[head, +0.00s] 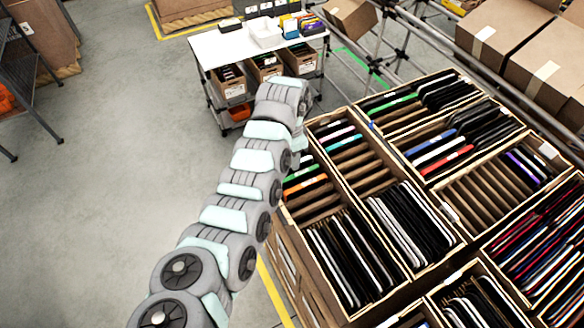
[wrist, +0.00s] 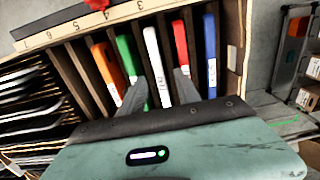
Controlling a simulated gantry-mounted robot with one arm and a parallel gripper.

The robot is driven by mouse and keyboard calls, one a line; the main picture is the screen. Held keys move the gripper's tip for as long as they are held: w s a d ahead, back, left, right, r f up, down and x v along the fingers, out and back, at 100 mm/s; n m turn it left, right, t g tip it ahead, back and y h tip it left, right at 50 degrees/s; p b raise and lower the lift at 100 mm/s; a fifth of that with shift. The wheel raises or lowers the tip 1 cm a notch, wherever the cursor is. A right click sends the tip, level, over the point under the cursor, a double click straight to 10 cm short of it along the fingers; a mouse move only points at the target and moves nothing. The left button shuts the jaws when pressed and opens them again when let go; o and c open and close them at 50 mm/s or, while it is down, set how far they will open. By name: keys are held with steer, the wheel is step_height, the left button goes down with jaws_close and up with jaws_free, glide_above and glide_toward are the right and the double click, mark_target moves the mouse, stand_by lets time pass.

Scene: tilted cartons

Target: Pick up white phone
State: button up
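The white phone (wrist: 153,62) stands on edge in a slotted carton in the wrist view, with faint dark marks on its face. A green phone (wrist: 128,62) is to its left and a red phone (wrist: 181,48) to its right. My gripper (wrist: 160,80) is open, its two grey fingers apart on either side of the white phone's near end. I cannot tell whether the fingers touch it. In the head view my arm covers the gripper and this part of the carton; the green phone (head: 300,173) shows just beside the arm.
An orange phone (wrist: 108,68) and a blue phone (wrist: 210,50) stand in nearby slots. The carton's numbered rim (wrist: 90,22) runs along the far side, and cardboard dividers stand between slots. A white-topped cart (head: 215,50) stands behind; grey floor (head: 110,140) at left is clear.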

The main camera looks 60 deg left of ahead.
steer(key=shift+w+f, duration=0.1)
steer(key=shift+f, duration=1.35)
jaws_close()
